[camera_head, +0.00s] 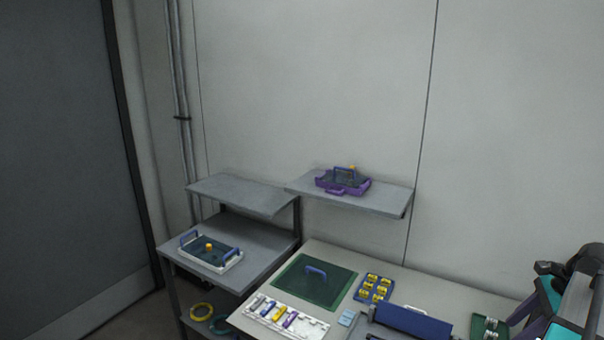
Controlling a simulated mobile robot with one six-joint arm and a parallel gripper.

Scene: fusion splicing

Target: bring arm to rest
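My gripper does not show in this view, so its fingers and anything in them cannot be seen. A dark, grey and teal shape fills the lower right corner and is cut off by the picture edge. I cannot tell whether it is part of my arm.
The workbench (447,294) holds a green mat (300,284), a yellow-and-blue tray (375,288), a white holder (285,314) and a blue-topped device (411,320). Left stands a shelf unit (265,238) with a white tray (210,253). A purple tray (343,182) sits on the wall shelf (385,200).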

